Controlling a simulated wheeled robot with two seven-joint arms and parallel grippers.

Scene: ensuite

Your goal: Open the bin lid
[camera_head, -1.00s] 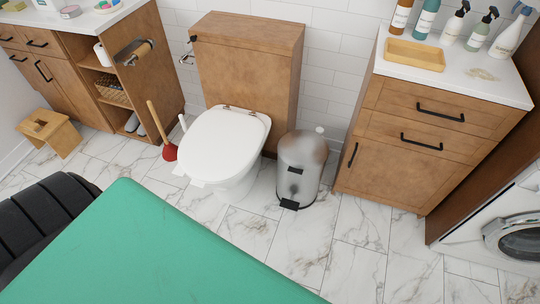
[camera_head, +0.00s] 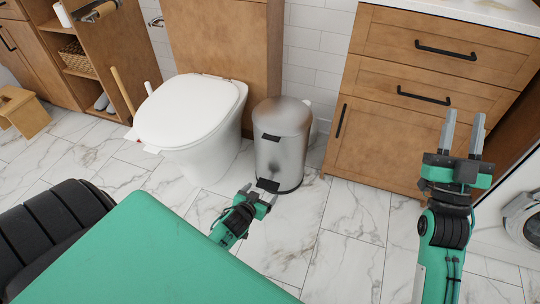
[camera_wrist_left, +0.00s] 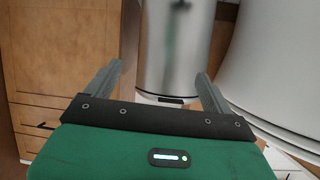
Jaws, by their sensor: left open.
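The bin (camera_head: 283,150) is a grey metal cylinder standing upright on the floor between the toilet and the cabinet. Its domed lid (camera_head: 282,112) is down. A black piece shows near its top front and a black pedal (camera_head: 267,185) at its base. My left gripper (camera_head: 261,193) is open and empty, low in front of the bin near the pedal; contact cannot be told. In the left wrist view the bin (camera_wrist_left: 175,45) shows between the two spread fingers (camera_wrist_left: 157,80). My right gripper (camera_head: 464,114) is open and empty, raised in front of the cabinet.
The white toilet (camera_head: 190,115) stands close left of the bin. The wooden cabinet (camera_head: 405,130) with black handles is at its right. A washing machine (camera_head: 522,215) is at the far right. Marble floor (camera_head: 335,245) is clear in front of the bin.

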